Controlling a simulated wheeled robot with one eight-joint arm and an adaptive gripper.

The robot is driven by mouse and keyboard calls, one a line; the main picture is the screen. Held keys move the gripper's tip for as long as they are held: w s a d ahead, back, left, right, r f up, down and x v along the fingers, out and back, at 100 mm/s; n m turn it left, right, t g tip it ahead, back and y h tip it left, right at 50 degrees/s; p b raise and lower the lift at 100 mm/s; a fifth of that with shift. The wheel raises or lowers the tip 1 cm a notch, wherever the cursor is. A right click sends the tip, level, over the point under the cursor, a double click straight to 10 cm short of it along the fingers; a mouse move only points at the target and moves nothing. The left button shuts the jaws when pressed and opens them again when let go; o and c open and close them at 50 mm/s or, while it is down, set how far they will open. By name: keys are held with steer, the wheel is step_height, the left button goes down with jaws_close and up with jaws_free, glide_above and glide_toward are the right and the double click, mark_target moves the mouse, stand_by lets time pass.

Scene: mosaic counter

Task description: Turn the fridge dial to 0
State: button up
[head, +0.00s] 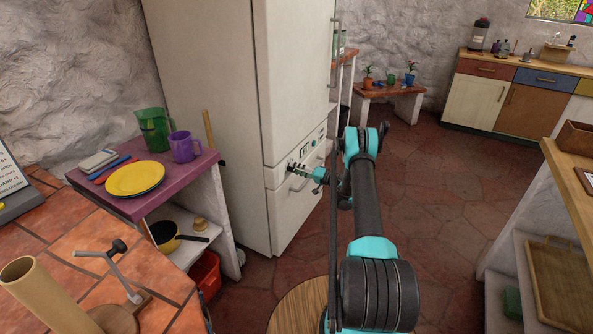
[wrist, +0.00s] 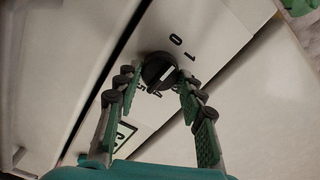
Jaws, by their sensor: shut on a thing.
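The fridge (head: 222,85) is tall and off-white, standing against the wall in the head view. Its dial (wrist: 158,71) is round and black with a white pointer line, on a pale panel in the wrist view. The line runs slantwise; which end points cannot be told. A printed "0" (wrist: 176,39) lies above and right of the dial, with "1" (wrist: 189,56) beside it. Other marks are partly covered by the fingers. My gripper (wrist: 157,82) is shut on the dial, one finger on each side.
A purple-topped side table (head: 176,190) holds a yellow plate (head: 135,178), a green jug (head: 153,130) and a purple mug (head: 184,147), left of the fridge. A tiled counter (head: 60,270) is in front. A wooden counter (head: 575,160) stands right.

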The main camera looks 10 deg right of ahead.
steer(key=shift+s+f+n, duration=0.1)
steer(key=shift+n, duration=1.1)
steer(key=o, duration=1.2)
steer(key=shift+c, duration=0.2)
steer(key=shift+d, duration=0.1)
steer(key=v, duration=1.2)
